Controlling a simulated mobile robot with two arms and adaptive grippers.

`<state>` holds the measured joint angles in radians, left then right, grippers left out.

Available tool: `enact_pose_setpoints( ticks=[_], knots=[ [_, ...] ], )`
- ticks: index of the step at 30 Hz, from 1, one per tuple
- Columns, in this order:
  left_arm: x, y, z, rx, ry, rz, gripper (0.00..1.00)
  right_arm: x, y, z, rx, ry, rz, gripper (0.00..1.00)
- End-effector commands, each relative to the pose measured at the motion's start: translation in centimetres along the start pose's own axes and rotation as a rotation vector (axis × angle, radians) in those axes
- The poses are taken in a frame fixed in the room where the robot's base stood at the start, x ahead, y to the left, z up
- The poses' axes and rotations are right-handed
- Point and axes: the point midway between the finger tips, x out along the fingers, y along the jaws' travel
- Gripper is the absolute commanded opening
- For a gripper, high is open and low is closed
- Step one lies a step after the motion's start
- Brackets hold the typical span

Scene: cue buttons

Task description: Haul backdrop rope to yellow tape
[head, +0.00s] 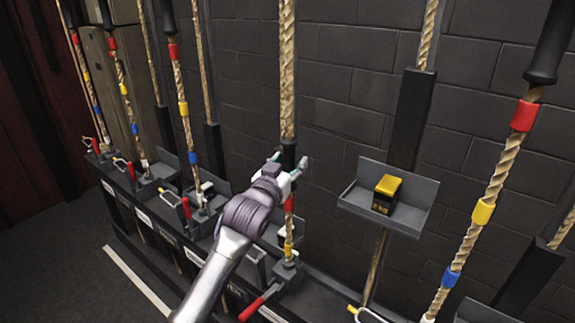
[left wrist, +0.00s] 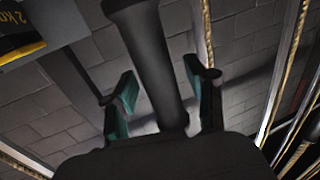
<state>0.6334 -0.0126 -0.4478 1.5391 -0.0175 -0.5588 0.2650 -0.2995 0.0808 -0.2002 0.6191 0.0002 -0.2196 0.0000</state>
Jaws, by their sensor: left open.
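The middle rope (head: 287,60) hangs in front of the wall with a black sleeve (head: 289,152) around it. A red tape band (head: 289,203) shows below the sleeve, and yellow (head: 289,246) shows lower, near the rope's lock. My left gripper (head: 291,168) is at the sleeve, its fingers open. In the left wrist view the black sleeve (left wrist: 150,60) runs between the two teal-padded fingers (left wrist: 160,95), with gaps visible on both sides. Which rope the task calls the backdrop rope cannot be told. My right gripper is not in view.
A rail (head: 165,215) with rope locks and red-handled levers (head: 252,308) runs below. To the right, a grey tray (head: 420,205) holds a yellow-and-black weight (head: 387,194). Another taped rope (head: 497,175) hangs farther right; several more hang left. Dark floor (head: 60,270) is clear at left.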

Motion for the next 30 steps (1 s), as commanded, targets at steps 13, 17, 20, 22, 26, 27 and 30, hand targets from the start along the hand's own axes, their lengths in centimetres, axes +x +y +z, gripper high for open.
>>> enact_pose_setpoints(
  ticks=[13,17,20,22,26,27,30],
  knots=[
    [-6.6,0.0,0.1,0.000,-0.001,0.000,0.56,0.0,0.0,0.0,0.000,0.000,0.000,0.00],
    [-9.2,0.0,0.1,0.000,0.000,0.000,0.56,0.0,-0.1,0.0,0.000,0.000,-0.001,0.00],
    [-10.6,0.0,0.1,0.000,-0.001,0.000,0.56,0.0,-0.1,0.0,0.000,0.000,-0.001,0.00],
    [-11.3,0.0,0.1,0.000,-0.001,0.000,0.56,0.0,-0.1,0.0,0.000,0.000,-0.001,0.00],
    [-11.9,0.0,0.0,0.000,0.000,0.000,0.56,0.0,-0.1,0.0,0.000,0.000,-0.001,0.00],
    [-12.0,0.0,0.0,0.000,0.000,0.000,0.56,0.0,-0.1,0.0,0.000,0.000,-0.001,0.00],
    [-12.0,0.0,0.0,0.000,0.000,0.000,0.56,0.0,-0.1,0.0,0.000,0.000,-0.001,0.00]
  ],
)
